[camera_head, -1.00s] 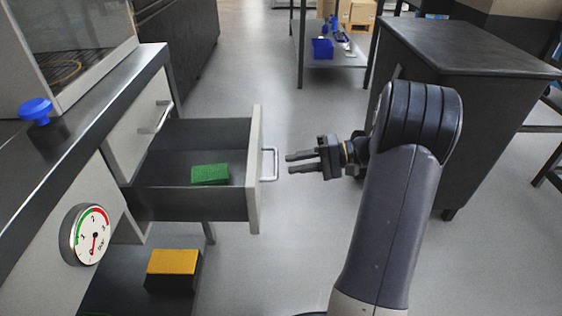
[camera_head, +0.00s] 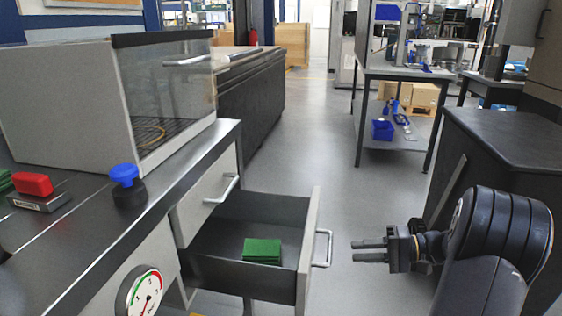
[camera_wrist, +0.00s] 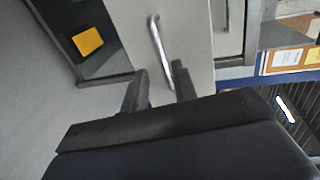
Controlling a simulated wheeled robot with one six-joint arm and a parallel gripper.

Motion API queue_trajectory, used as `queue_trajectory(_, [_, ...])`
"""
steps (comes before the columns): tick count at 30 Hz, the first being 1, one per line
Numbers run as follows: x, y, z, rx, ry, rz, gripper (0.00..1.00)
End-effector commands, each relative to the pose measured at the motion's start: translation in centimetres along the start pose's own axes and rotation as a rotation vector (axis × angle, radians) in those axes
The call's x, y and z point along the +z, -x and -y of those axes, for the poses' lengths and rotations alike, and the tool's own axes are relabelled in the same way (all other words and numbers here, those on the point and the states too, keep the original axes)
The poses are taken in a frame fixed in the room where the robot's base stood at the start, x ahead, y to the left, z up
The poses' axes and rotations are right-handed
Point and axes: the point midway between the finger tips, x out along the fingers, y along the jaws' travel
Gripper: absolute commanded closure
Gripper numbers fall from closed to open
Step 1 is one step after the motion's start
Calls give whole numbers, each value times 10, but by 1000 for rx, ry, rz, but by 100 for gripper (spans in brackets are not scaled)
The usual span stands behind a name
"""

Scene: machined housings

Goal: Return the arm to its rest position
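My gripper (camera_head: 355,250) is in the right half of the head view, empty, with its two dark fingers pointing left and a gap between them. It hangs just right of the silver handle (camera_head: 327,249) of the open drawer (camera_head: 308,240), apart from it. In the wrist view, my gripper (camera_wrist: 158,86) shows its fingers spread, and the handle (camera_wrist: 158,50) lies beyond them. My grey arm fills the lower right of the head view. A green block (camera_head: 262,250) lies inside the drawer.
The bench at left carries a glass-fronted box (camera_head: 70,100), a blue knob (camera_head: 124,176) and a red-topped block (camera_head: 33,185). A gauge (camera_head: 146,293) is on its front. A dark cabinet (camera_head: 520,135) stands right, behind my arm. The floor (camera_head: 320,145) between is clear.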

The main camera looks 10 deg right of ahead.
Motion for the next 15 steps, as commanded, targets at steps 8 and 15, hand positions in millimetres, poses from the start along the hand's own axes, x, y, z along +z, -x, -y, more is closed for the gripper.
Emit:
queue_trajectory(8, [1,-55,-3,0,1,3,73])
queue_trajectory(15, [0,-83,-1,-1,1,1,73])
